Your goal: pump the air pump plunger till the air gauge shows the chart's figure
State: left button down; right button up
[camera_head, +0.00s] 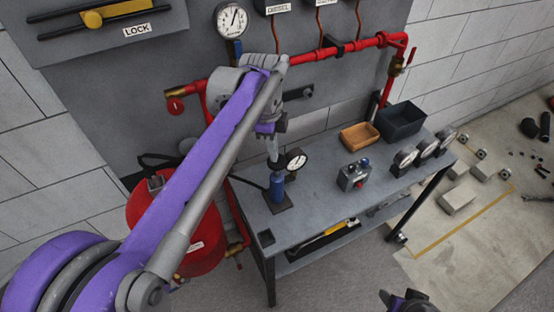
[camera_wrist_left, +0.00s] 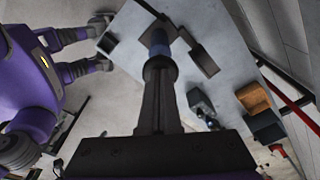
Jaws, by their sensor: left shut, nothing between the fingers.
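The air pump (camera_head: 277,187) is a blue upright cylinder on a dark base at the left end of the grey bench. Its blue top also shows in the left wrist view (camera_wrist_left: 158,40), just beyond my fingertips. My left gripper (camera_head: 272,158) points down over the pump, its fingers shut and empty. Its fingers hide the plunger, and I cannot tell whether they touch it. A small white-faced air gauge (camera_head: 296,160) stands just behind the pump; its reading is too small to tell. I cannot pick out the chart. Part of my right gripper (camera_head: 408,301) shows at the bottom edge, its fingers unclear.
The bench (camera_head: 325,205) also carries a small box with a red button (camera_head: 353,175), an orange tray (camera_head: 358,136), a dark bin (camera_head: 401,122) and three gauges at the right. Red pipes (camera_head: 340,48) run behind it. A red tank (camera_head: 185,235) stands left.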

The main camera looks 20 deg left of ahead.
pick_arm(q)
notch_tip(320, 180, down, 4)
jog(key=shift+f+b, duration=0.25)
jog(key=shift+b, duration=0.8)
jog(key=shift+r, duration=0.25)
jog(key=shift+a+r+p, duration=0.15)
jog(key=shift+a+p, duration=0.05)
jog(key=shift+p, duration=0.15)
jog(key=a, duration=0.1)
jog(key=a+p, duration=0.1)
jog(key=shift+s+a+r, duration=0.2)
jog(key=shift+a+r, duration=0.15)
notch_tip(320, 180, up, 11)
jog(key=a+p, duration=0.1)
